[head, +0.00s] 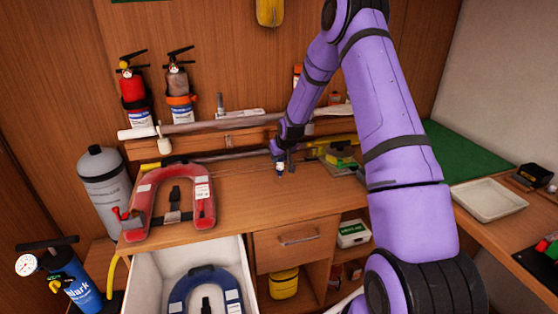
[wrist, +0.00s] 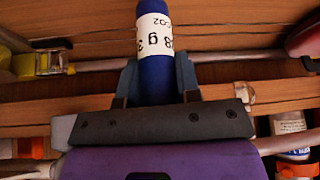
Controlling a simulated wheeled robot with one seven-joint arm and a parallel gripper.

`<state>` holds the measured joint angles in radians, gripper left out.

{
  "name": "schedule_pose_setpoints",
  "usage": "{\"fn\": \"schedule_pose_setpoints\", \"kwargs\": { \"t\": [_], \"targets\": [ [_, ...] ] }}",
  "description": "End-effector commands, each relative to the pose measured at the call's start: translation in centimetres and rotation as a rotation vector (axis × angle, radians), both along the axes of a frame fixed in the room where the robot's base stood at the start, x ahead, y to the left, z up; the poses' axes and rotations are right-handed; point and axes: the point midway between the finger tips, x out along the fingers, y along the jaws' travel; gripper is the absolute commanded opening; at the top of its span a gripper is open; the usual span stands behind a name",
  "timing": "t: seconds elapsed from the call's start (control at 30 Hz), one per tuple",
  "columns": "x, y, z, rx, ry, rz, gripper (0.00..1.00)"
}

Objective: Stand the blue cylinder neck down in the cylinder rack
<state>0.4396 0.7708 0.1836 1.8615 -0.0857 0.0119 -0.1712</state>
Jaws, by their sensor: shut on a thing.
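The blue cylinder (wrist: 155,72) with a white printed label is between the two fingers of my gripper (wrist: 157,82) in the wrist view. My gripper is shut on it. In the head view my gripper (head: 282,156) is over the wooden worktop, and the cylinder (head: 280,167) shows as a small white and blue piece below the fingers. I cannot clearly identify the cylinder rack; a grey item with green and yellow parts (head: 339,158) lies right of my gripper.
A red horseshoe-shaped vest (head: 203,205) lies on the worktop's left. An open white drawer (head: 243,262) below holds a blue one. Fire extinguishers (head: 133,90) hang on the back wall. A white tray (head: 487,200) sits at right. The worktop's front middle (head: 262,205) is clear.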

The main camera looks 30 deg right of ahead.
Motion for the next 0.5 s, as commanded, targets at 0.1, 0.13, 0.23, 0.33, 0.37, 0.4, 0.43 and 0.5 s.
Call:
{"fn": "schedule_pose_setpoints", "kwargs": {
  "t": [0.1,0.13,0.23,0.33,0.37,0.4,0.43,0.5],
  "targets": [
    [0.1,0.0,1.4,-0.001,-0.004,0.0,0.0],
    [0.0,-0.1,1.8,-0.001,-0.004,0.0,0.0],
    [-0.9,0.2,2.6,0.0,0.002,0.0,0.0],
    [-2.8,0.8,2.7,0.0,0.002,0.0,0.0],
    [-3.4,1.0,2.8,0.0,0.001,0.0,0.0],
    [-4.3,1.3,2.9,-0.001,0.0,0.0,0.0],
    [-5.0,1.5,2.9,0.0,0.001,0.0,0.0],
    [-6.6,2.0,3.1,0.0,0.0,0.0,0.0]
  ]
}}
